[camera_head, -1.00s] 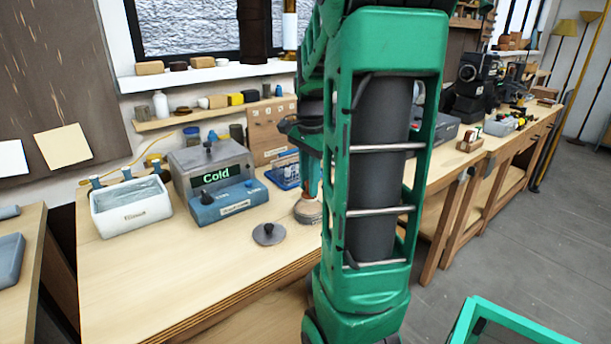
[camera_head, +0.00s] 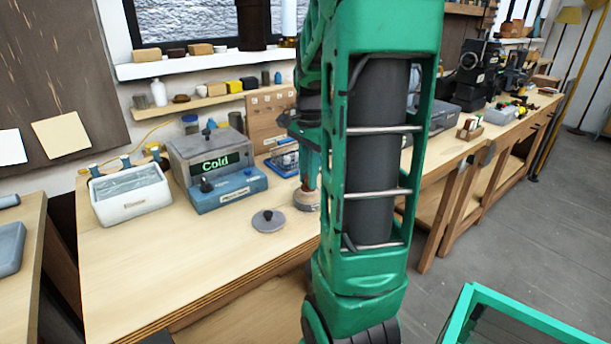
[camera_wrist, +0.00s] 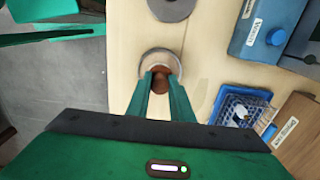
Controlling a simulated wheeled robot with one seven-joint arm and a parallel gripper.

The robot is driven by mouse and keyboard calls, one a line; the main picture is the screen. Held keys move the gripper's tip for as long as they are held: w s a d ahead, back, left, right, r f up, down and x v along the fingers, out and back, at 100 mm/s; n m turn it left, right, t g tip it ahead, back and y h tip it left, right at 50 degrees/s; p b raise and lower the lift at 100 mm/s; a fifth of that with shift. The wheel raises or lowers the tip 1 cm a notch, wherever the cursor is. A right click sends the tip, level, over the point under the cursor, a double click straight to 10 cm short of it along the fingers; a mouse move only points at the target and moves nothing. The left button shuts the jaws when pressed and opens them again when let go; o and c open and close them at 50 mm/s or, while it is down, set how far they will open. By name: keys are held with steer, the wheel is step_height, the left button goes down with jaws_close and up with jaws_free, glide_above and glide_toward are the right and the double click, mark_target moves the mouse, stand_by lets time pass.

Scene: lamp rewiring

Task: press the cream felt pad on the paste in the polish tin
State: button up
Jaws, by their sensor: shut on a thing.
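The polish tin (camera_head: 304,204) is a small round tin standing on the workbench, partly hidden by my arm in the head view. In the wrist view its pale round rim (camera_wrist: 147,64) lies around and just beyond my fingertips. My gripper (camera_wrist: 161,78) points down over the tin and is shut on a small reddish-brown piece (camera_wrist: 161,85), perhaps the handle of the felt pad. The cream felt surface and the paste cannot be made out, so I cannot tell whether they touch. My gripper also shows from the side in the head view (camera_head: 308,182).
A grey disc with a knob (camera_head: 268,220) lies left of the tin. A blue box with a "Cold" display (camera_head: 218,170), a white tub (camera_head: 132,208) and a blue wire basket (camera_wrist: 215,103) stand nearby. The bench front is clear.

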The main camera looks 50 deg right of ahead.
steer(key=shift+f, duration=0.5)
stand_by(0.3)
stand_by(0.4)
steer(key=shift+r, duration=3.5)
